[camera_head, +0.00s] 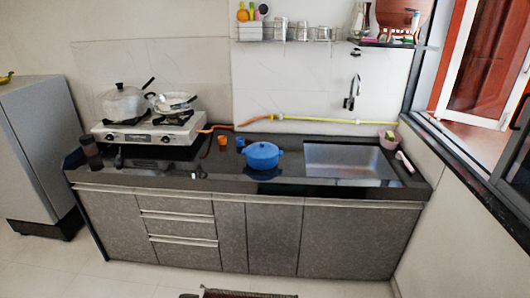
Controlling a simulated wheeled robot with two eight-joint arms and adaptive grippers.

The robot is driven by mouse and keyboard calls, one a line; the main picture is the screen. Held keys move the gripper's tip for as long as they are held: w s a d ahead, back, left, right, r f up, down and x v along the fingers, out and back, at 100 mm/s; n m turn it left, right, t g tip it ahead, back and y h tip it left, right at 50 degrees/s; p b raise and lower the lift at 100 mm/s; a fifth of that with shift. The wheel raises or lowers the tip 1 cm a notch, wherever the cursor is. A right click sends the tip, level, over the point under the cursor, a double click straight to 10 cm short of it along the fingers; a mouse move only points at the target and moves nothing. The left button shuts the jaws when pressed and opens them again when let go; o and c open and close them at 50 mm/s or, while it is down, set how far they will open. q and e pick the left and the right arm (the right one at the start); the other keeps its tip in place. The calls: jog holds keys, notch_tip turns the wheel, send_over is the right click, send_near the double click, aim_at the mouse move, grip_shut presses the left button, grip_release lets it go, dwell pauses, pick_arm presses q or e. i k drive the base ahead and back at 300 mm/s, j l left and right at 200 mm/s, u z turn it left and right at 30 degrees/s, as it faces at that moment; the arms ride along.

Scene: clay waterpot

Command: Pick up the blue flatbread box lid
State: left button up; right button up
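A blue round lidded pot or box (262,155) stands on the black counter, just left of the sink. Its blue lid (262,149) appears to sit on top of it, with a small knob in the middle. A small handle sticks out at its right side. Neither of my grippers shows in the head view.
The black counter (230,180) has a sink (348,160) on the right and a gas stove (150,130) with pots on the left. An orange cup (222,140) and a small blue cup (240,143) stand left of the blue pot. A dark jar (91,152) stands at the left end.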

aim_at(260, 150)
jog(key=i+j, duration=0.15)
jog(key=i, duration=0.45)
jog(key=i+j, duration=0.15)
jog(key=i, duration=0.45)
